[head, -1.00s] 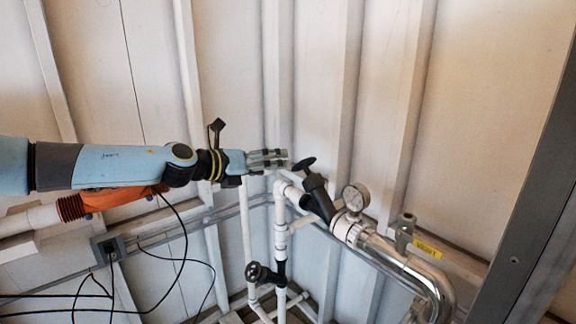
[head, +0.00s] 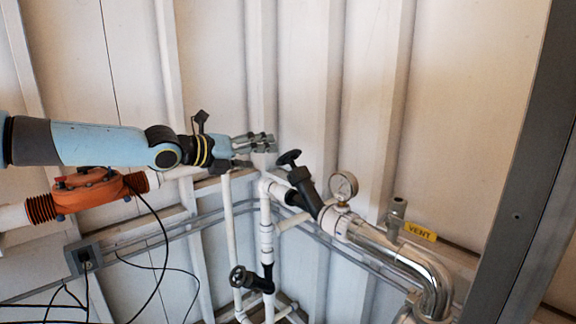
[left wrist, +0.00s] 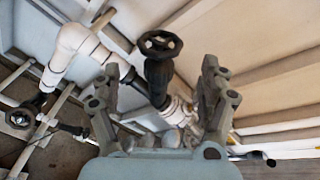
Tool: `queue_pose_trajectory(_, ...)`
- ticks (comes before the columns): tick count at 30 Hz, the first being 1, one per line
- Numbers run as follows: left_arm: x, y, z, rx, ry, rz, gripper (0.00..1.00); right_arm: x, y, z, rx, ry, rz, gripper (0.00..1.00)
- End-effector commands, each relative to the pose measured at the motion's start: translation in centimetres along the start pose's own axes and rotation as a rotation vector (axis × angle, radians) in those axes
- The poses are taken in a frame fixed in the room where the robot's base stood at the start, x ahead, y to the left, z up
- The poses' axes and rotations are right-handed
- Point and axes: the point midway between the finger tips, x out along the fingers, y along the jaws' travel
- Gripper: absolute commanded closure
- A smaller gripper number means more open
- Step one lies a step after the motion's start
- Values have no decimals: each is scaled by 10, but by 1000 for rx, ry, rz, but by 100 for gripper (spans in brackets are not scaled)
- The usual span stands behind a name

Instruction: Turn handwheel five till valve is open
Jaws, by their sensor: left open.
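A black handwheel (head: 288,157) sits on top of a tilted black valve (head: 305,187) in the white pipework. No number shows on it. A second black handwheel (head: 238,277) sits lower, on the upright pipe. My left gripper (head: 266,144) is open and empty, just left of and slightly above the upper handwheel in the head view. In the left wrist view the upper handwheel (left wrist: 160,43) shows beyond and between my spread fingers (left wrist: 160,78). I see no clear contact. The lower handwheel (left wrist: 19,118) shows at the far left. My right gripper is not in view.
An orange fitting (head: 88,190) is below my left arm. Black cables hang at the lower left. The ribbed wall is close behind.

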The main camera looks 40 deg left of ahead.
Motion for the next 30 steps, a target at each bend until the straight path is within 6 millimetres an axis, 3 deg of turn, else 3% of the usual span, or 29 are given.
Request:
queue_pose_trajectory(8, 24, 5, -6, 0, 1, -2, 22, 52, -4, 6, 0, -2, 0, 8)
queue_pose_trajectory(14, 53, 3, -5, -8, 0, -9, 22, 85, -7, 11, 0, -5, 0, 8)
queue_pose_trajectory(24, 93, 0, 1, -6, -2, -1, 22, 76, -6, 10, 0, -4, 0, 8)
queue_pose_trajectory(30, 102, 0, -1, -2, 3, -1, 22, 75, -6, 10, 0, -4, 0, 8)
